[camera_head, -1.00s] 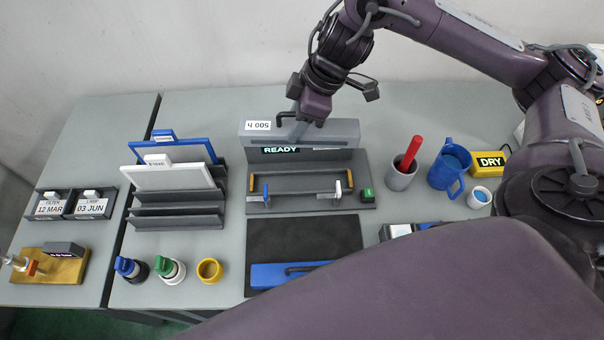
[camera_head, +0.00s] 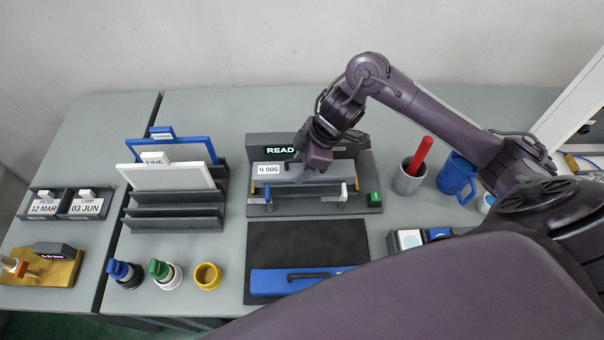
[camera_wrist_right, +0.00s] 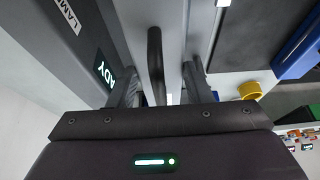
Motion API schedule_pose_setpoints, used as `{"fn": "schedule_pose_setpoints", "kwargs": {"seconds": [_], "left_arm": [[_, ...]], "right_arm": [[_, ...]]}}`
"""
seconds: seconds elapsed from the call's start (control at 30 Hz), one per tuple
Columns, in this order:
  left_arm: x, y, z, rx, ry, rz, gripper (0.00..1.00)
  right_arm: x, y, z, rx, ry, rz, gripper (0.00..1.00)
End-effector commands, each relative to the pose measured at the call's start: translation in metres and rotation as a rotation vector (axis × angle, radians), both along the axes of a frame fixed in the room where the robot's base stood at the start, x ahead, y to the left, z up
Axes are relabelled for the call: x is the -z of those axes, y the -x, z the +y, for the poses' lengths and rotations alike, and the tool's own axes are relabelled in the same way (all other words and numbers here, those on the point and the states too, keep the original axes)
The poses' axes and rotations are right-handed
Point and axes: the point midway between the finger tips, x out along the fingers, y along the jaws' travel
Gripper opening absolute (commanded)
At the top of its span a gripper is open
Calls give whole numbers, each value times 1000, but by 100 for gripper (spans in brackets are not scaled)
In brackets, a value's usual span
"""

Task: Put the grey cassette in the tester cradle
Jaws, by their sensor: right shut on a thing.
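The grey cassette (camera_head: 266,171), with a label reading upside down, is held by its dark handle in my right gripper (camera_head: 300,168), which is shut on it. In the right wrist view the handle (camera_wrist_right: 155,60) shows between the fingers of my right gripper (camera_wrist_right: 163,85). The tester display (camera_head: 281,150) behind is partly hidden by my right arm. My left gripper is not in view.
A blue cassette (camera_head: 300,282) lies on the dark mat (camera_head: 305,243) in front. A rack (camera_head: 172,223) with panels stands to the left. A grey cup (camera_head: 406,180) with a red handle and a blue mug (camera_head: 456,175) stand right. A green button (camera_head: 374,199) is at the cradle's right.

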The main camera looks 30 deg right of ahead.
Motion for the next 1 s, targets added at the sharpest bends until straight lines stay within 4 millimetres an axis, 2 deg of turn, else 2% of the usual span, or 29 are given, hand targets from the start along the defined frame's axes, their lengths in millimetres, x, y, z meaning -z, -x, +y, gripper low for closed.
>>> {"fn": "schedule_pose_setpoints", "kwargs": {"seconds": [0.3,0.67,0.7,0.87,1.0], "left_arm": [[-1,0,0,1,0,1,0],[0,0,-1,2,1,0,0],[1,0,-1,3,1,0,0],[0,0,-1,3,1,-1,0],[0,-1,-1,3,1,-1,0]], "right_arm": [[36,0,0,2,-1,3,10],[41,0,0,1,-1,-1,10],[42,0,0,1,1,1,46],[41,0,0,1,1,1,67],[41,0,0,1,1,1,67]]}}
